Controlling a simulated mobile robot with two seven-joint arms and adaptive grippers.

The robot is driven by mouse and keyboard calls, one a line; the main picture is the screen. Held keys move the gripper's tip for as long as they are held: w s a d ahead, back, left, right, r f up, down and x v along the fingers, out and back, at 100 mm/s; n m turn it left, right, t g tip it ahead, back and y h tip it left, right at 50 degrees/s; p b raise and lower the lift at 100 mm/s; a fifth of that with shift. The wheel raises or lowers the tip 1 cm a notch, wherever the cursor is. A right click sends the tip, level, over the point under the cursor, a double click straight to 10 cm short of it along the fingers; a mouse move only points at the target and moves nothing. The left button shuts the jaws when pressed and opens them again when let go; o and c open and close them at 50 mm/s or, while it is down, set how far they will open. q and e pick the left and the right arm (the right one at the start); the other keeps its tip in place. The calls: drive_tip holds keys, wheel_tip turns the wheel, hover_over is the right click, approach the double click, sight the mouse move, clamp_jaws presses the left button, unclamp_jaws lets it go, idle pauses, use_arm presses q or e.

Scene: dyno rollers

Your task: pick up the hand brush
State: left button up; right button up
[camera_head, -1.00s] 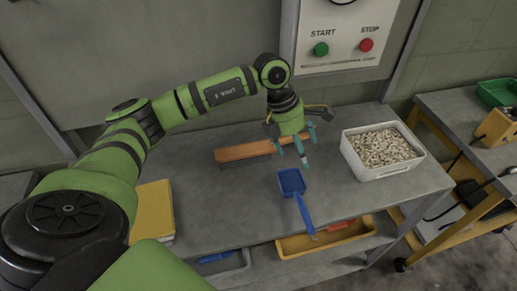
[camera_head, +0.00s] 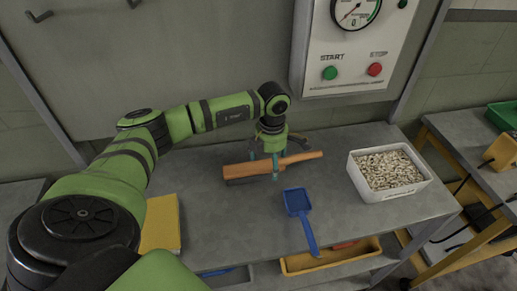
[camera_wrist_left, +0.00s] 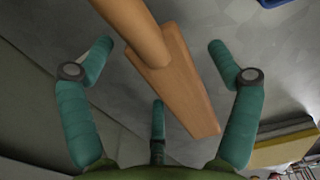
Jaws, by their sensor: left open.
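The hand brush (camera_head: 243,170) is orange-brown wood, with a broad block at its left and a round handle (camera_head: 304,157) towards the right. It lies on the grey bench top (camera_head: 345,215). My left gripper (camera_head: 274,172) points down over the middle of the brush, with its teal fingers spread open. In the left wrist view the gripper (camera_wrist_left: 160,62) is open, with the wooden block (camera_wrist_left: 185,88) and handle (camera_wrist_left: 135,28) between the fingers. I see no finger closed on the wood. My right gripper is out of view.
A blue dustpan (camera_head: 297,201) lies in front of the brush. A white bin (camera_head: 392,194) of pale pellets stands at the right. A yellow folder-like item (camera_head: 160,222) lies at the left. A control panel (camera_head: 352,85) is mounted behind the bench.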

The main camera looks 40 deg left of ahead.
sight(271, 160)
use_arm(q)
drive_tip(key=c, duration=1.5)
drive_tip(key=shift+r, duration=0.1)
drive_tip(key=shift+c, duration=0.2)
drive_tip(key=shift+w+r+b, duration=0.1)
drive_tip(key=shift+r+b, duration=0.25)
drive_tip(key=shift+r, duration=0.2)
wheel_tip(271, 160, up, 3)
drive_tip(key=shift+f+b, duration=0.1)
drive_tip(key=shift+b, duration=0.55)
drive_tip(key=w+d+r+b, duration=0.1)
drive_tip(key=w+d+r, duration=0.1)
drive_tip(key=d, duration=0.3)
drive_tip(key=w+d+r+b, duration=0.2)
drive_tip(key=w+d+r, duration=0.1)
drive_tip(key=d+r, duration=0.2)
drive_tip(key=shift+d, duration=0.3)
